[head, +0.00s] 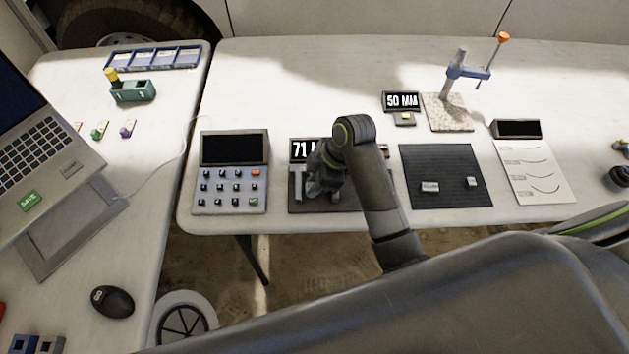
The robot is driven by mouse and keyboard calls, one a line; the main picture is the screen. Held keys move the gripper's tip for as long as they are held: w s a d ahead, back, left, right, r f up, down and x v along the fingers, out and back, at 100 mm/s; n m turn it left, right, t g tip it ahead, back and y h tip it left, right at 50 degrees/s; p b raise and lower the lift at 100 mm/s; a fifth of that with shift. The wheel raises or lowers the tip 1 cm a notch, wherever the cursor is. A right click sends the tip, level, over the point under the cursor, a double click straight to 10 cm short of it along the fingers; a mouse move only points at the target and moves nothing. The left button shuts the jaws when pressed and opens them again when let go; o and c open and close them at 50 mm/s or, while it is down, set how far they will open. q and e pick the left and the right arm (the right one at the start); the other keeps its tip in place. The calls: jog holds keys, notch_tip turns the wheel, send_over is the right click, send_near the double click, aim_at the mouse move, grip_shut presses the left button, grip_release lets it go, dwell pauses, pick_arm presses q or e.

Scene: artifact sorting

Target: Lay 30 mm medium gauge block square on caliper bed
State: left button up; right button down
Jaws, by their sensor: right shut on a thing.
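The caliper (294,201) lies on the main table, a dark bed with upright jaws and a display (300,150) that shows 71, the rest covered by my arm. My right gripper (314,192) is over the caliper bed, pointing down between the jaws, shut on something. The 30 mm medium gauge block is hidden by the gripper, so I cannot tell whether it touches the bed or lies square. Two other gauge blocks, a wider one (430,187) and a smaller one (471,181), lie on the black ribbed mat (445,163). My left gripper is not in view.
A keypad panel (207,206) stands left of the caliper. Behind and right are a 50 MM display (401,101), a stand on a granite base (447,116) and a chart sheet (535,172). A laptop (45,160) is on the left table. The rear of the main table is clear.

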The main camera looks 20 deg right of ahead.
jog(key=c, duration=1.3)
grip_release()
jog(key=shift+f, duration=0.1)
jog(key=shift+o, duration=0.2)
jog(key=p+v, duration=0.4)
jog(key=v, duration=0.8)
jog(key=shift+d, duration=0.1)
